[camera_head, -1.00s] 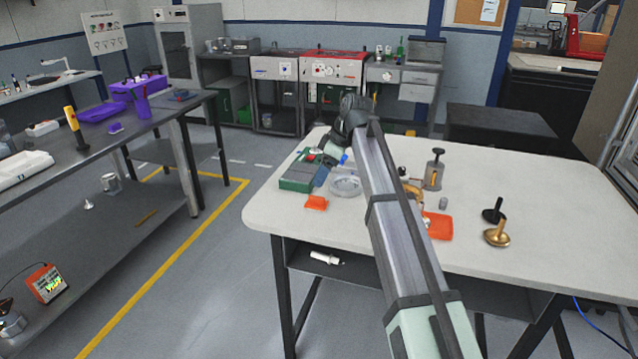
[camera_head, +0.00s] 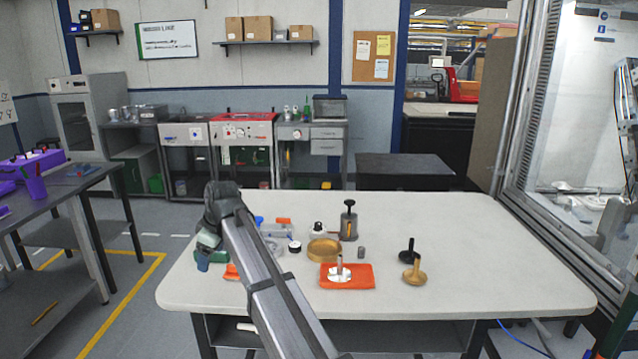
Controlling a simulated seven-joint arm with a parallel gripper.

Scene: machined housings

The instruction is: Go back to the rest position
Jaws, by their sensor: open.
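My arm reaches from the bottom of the view up and left over the white table (camera_head: 480,290). My gripper (camera_head: 206,252) is at the table's left side, beyond the arm's bent wrist. It points down, is small and partly hidden, and I see nothing held in it. The fingertips are too small to make out clearly. A green block and an orange piece (camera_head: 232,271) lie close to it, partly hidden by the arm.
The table's right side is clear. A glazed frame stands at right.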

